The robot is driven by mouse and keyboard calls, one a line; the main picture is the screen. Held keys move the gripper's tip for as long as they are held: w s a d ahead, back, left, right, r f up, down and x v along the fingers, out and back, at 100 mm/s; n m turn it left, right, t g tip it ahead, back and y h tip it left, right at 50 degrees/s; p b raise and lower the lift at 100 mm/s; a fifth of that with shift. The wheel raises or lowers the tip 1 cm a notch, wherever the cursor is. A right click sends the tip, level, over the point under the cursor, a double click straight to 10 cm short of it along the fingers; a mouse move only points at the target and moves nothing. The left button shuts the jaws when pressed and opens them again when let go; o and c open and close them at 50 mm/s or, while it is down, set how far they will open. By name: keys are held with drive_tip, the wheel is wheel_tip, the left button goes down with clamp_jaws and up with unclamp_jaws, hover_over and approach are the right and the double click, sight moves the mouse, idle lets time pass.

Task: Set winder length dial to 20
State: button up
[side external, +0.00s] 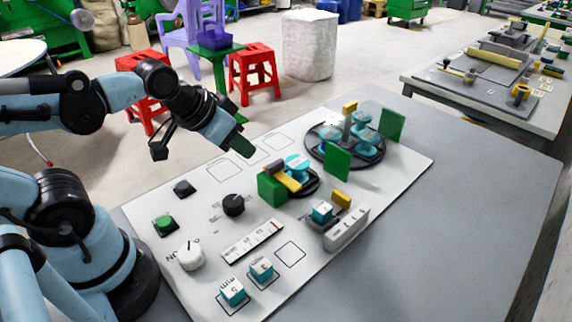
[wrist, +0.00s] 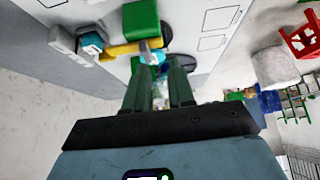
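A black round dial (side external: 233,205) sits on the white panel (side external: 215,182), with small printed marks beside it that are too small to read. A white round knob (side external: 190,257) with larger lettering stands nearer the front left. I cannot tell for sure which is the winder length dial. My gripper (side external: 241,146) hangs above the panel's back part, behind the black dial and apart from it. In the wrist view my gripper's two green fingers (wrist: 158,82) stand apart with a gap between them. Pale blue and white shapes show through this gap; nothing is clearly held. Neither knob is recognisable in the wrist view.
A green button (side external: 165,224) and a black block (side external: 184,188) lie left of the black dial. A small winder with a green block (side external: 271,190) and a larger turntable (side external: 345,157) with blue spools stand right. Teal-and-white cubes (side external: 232,290) are at the front. Grey table is clear at right.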

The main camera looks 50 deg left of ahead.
sight(233, 200)
drive_tip(key=o, duration=0.4)
drive_tip(key=shift+c, duration=0.2)
drive_tip(key=o, duration=0.5)
drive_tip(key=m+g, duration=0.1)
drive_tip(key=g, duration=0.1)
drive_tip(key=shift+s+m+g, duration=0.3)
drive_tip(key=shift+s+m, duration=0.05)
drive_tip(key=shift+m, duration=0.05)
drive_tip(key=shift+o, duration=0.3)
drive_tip(key=s+m+g, duration=0.1)
drive_tip(key=g, duration=0.1)
drive_tip(key=s+m+g, duration=0.1)
drive_tip(key=m+g, duration=0.1)
drive_tip(key=shift+r+g, duration=0.2)
drive_tip(key=shift+g, duration=0.1)
drive_tip(key=shift+s+f, duration=0.1)
drive_tip(key=shift+f, duration=5.85)
drive_tip(key=shift+c, duration=0.4)
drive_tip(key=c, duration=1)
